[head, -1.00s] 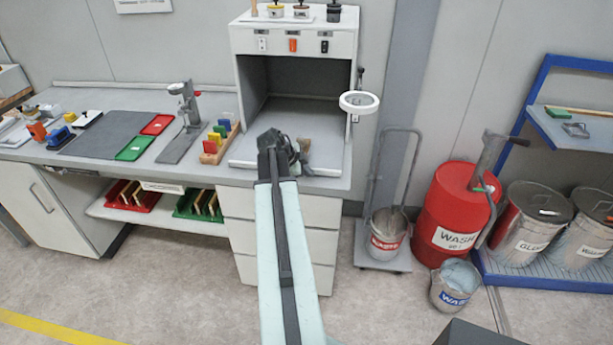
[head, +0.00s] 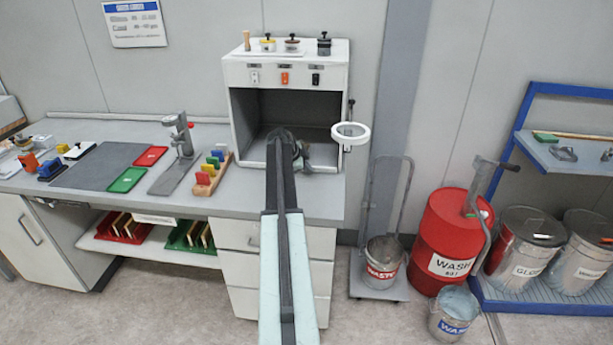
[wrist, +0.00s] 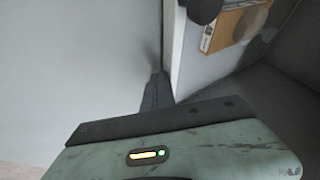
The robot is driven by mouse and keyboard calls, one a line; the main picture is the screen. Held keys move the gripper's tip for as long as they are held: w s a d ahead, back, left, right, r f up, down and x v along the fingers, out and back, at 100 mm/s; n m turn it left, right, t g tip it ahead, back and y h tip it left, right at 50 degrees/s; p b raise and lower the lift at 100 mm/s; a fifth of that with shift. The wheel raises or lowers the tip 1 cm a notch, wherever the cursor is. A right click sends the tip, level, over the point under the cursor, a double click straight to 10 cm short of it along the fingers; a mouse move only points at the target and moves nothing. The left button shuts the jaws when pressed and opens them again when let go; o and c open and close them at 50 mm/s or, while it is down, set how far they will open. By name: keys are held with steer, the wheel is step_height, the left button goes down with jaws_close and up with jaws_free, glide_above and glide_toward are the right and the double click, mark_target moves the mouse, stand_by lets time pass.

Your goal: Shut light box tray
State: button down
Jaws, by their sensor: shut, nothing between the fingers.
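The light box (head: 231,115) is a white cabinet with a dark open front on the bench. Its pale tray (head: 256,166) lies low in the opening, its front about level with the box front; my arm covers its middle. My gripper (head: 290,142) is at the opening, its fingers hidden in the head view by my own arm. In the wrist view the dark fingertips (wrist: 157,88) are together and empty, close to the edge of a white panel (wrist: 188,62); I cannot tell whether they touch. An orange-brown labelled item (wrist: 228,28) and dark round parts show beyond that edge.
A ring magnifier (head: 350,133) sticks out at the box's right. A rack of coloured panels (head: 212,172) and a grey stand (head: 180,150) are to its left. Small pots (head: 291,45) stand on top. A trolley with a bucket (head: 383,262) and a red drum (head: 452,240) are at the right.

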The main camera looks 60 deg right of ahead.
steer(key=shift+w+d+r, duration=0.1)
steer(key=shift+w+d, duration=0.05)
steer(key=shift+d, duration=0.3)
steer(key=shift+a, duration=0.3)
steer(key=a, duration=0.3)
steer(key=s+a+r+p, duration=0.1)
steer(key=shift+s+a, duration=0.1)
steer(key=shift+a, duration=0.2)
steer(key=p+v, duration=0.7)
steer(key=v, duration=0.1)
steer(key=shift+r, duration=0.25)
steer(key=shift+a, duration=0.1)
